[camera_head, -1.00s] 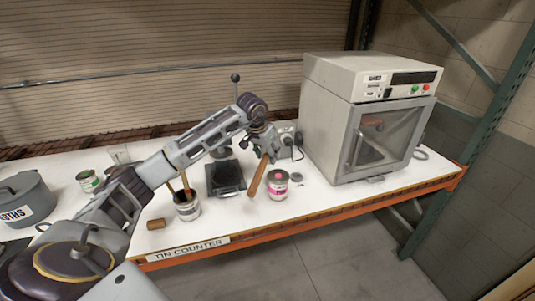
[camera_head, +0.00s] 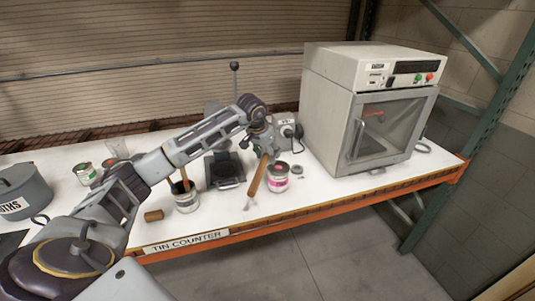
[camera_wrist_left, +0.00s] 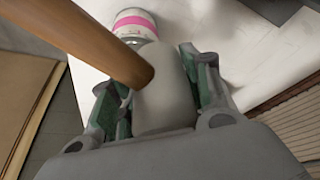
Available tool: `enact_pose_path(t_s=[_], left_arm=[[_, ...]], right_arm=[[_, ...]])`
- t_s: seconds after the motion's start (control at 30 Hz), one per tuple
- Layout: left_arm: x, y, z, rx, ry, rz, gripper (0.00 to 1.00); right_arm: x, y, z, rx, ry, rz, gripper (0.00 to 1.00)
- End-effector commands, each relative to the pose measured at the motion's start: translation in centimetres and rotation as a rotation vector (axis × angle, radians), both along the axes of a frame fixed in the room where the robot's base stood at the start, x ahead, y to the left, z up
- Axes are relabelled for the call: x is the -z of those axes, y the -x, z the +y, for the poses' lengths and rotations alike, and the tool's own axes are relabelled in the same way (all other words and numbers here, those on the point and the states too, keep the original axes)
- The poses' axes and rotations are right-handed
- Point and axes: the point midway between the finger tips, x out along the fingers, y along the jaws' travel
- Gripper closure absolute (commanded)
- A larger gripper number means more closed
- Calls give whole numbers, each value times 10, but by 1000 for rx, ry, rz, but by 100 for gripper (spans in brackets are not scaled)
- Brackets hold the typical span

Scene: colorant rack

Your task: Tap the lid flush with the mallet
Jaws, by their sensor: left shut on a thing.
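A tin with a pink band (camera_head: 278,178) stands on the white counter, right of my left gripper; it also shows at the top of the wrist view (camera_wrist_left: 135,24). Its top looks pinkish, and I cannot tell whether a lid sits on it. My left gripper (camera_head: 264,146) is shut on the mallet. The wrist view shows the mallet's pale head (camera_wrist_left: 165,90) between the fingers, with its wooden handle (camera_wrist_left: 95,45) running to the upper left. In the head view the handle (camera_head: 257,182) slants down just left of the tin. My right gripper is out of view.
A small grey disc (camera_head: 297,170) lies right of the tin. A white oven-like machine (camera_head: 345,120) stands at the right. A dark-based stand (camera_head: 224,170), a tin holding sticks (camera_head: 187,202) and a cork (camera_head: 154,216) are left. The counter's orange front edge (camera_head: 330,207) is close.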

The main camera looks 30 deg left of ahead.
Motion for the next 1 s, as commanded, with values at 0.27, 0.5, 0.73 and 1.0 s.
enact_pose_path(t_s=[0.27, 0.5, 0.73, 1.0], left_arm=[[7, 0, 0, 0, 0, -1, 81], [28, 0, 1, 0, -1, -1, 81], [26, 0, 0, 0, -1, 0, 81], [7, 0, 0, 0, -1, -3, 81]], right_arm=[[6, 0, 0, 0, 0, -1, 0], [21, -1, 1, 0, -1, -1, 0], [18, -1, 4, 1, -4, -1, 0], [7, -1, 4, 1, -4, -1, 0]])
